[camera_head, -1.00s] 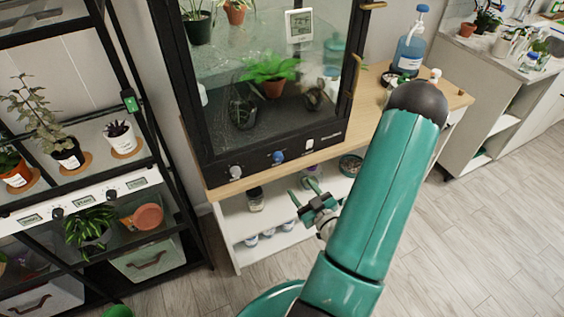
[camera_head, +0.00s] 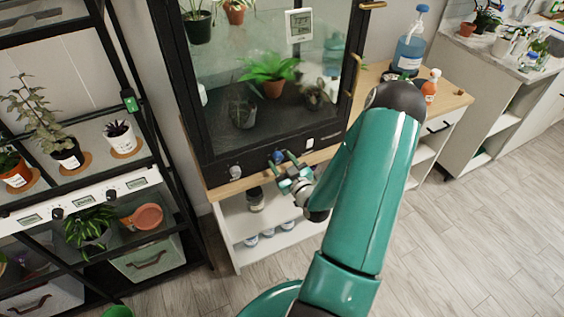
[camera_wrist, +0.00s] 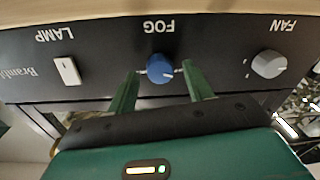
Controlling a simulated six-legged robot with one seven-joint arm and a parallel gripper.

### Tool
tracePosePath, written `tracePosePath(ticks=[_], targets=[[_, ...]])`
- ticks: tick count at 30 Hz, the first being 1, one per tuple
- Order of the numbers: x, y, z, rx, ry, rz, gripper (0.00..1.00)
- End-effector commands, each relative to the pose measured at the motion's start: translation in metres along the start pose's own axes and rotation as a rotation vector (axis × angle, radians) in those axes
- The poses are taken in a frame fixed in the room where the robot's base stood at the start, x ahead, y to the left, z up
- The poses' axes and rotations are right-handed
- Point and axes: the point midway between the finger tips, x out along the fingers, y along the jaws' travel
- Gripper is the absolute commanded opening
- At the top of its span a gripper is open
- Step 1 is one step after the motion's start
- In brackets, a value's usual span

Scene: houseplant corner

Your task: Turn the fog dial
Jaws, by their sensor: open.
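The fog dial is a round blue knob (camera_wrist: 161,68) on the black front panel of the glass plant cabinet, under the label FOG, which appears upside down in the wrist view. In the head view the blue knob (camera_head: 278,157) is partly covered by my gripper (camera_head: 284,162). My gripper (camera_wrist: 158,78) is open. Its two green fingers stand one on each side of the knob, with small gaps visible between fingers and knob. I cannot tell how deep the fingertips reach along it.
A grey FAN knob (camera_wrist: 268,64) and a white LAMP switch (camera_wrist: 67,71) sit on the same panel, either side of the fog dial. The cabinet stands on a wooden-topped bench (camera_head: 232,187). An orange spray bottle (camera_head: 430,87) stands on the bench at right.

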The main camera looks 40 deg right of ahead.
Motion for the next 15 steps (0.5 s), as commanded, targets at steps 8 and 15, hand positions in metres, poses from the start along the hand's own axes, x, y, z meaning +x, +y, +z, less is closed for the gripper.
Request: tracePosePath(ticks=[8,15], targets=[[0.0034,-0.0001,-0.0003,0.000,0.001,0.000,0.51],[0.0031,-0.0001,-0.0003,0.000,0.000,-0.001,0.10]])
